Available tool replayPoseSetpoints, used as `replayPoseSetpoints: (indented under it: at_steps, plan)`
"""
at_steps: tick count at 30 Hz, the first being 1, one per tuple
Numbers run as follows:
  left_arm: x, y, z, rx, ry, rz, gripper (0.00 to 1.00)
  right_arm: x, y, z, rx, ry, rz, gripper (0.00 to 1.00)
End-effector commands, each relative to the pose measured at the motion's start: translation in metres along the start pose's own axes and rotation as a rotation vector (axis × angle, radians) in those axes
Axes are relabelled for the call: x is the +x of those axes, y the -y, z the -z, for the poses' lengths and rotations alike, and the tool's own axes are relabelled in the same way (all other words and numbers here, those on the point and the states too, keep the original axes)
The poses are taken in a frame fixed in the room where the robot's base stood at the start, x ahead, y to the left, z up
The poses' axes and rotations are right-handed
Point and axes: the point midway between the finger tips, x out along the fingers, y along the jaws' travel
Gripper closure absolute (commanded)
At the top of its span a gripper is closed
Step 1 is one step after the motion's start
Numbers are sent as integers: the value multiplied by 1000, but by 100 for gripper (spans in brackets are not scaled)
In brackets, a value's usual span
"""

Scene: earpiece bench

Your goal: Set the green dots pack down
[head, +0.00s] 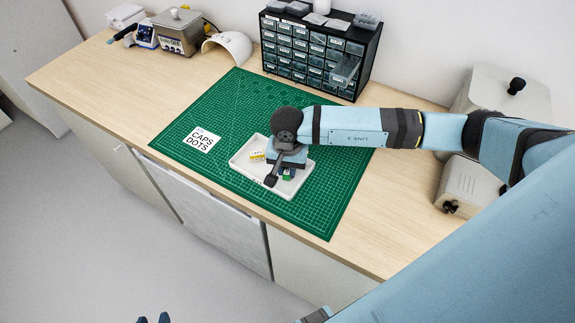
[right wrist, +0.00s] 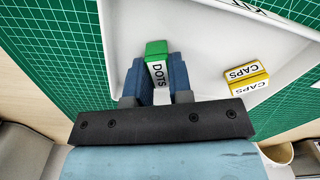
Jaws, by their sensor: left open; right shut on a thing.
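The green dots pack (right wrist: 156,52) is pinched between the two blue fingers of my right gripper (right wrist: 157,75) in the right wrist view, its DOTS label up. In the head view my right gripper (head: 287,172) is over the right part of the white tray (head: 240,161), and only a bit of green pack (head: 288,175) shows below it. I cannot tell whether the pack touches the tray floor. The yellow caps pack (head: 257,155) lies in the tray, to the left; it also shows in the right wrist view (right wrist: 245,78). My left gripper (head: 153,319) is open and empty at the bottom edge.
The tray sits on a green cutting mat (head: 325,205). A white CAPS DOTS card (head: 200,139) lies on the mat to the left. A drawer cabinet (head: 312,50) with an open drawer stands behind.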

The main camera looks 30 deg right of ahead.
Motion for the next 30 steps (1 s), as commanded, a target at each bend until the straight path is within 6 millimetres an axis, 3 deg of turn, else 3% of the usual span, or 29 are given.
replayPoseSetpoints:
  at_steps: [8, 9, 12, 24, 30]
  plan:
    - [3, 0, -5, 0, 0, 0, 57, 4, 0, 0, 0, -1, 0, 100]
    - [2, 0, -4, 0, 0, 0, 57, 3, 0, 0, 0, -1, 0, 76]
    - [2, 0, -4, 0, 1, 0, 57, 3, 0, 0, 0, 0, 0, 55]
    - [0, 0, 0, 0, -2, 0, 57, -5, 0, 1, 0, -2, 2, 55]
    - [5, 0, -7, 0, -5, 0, 57, -43, 1, 2, -1, -4, 4, 55]
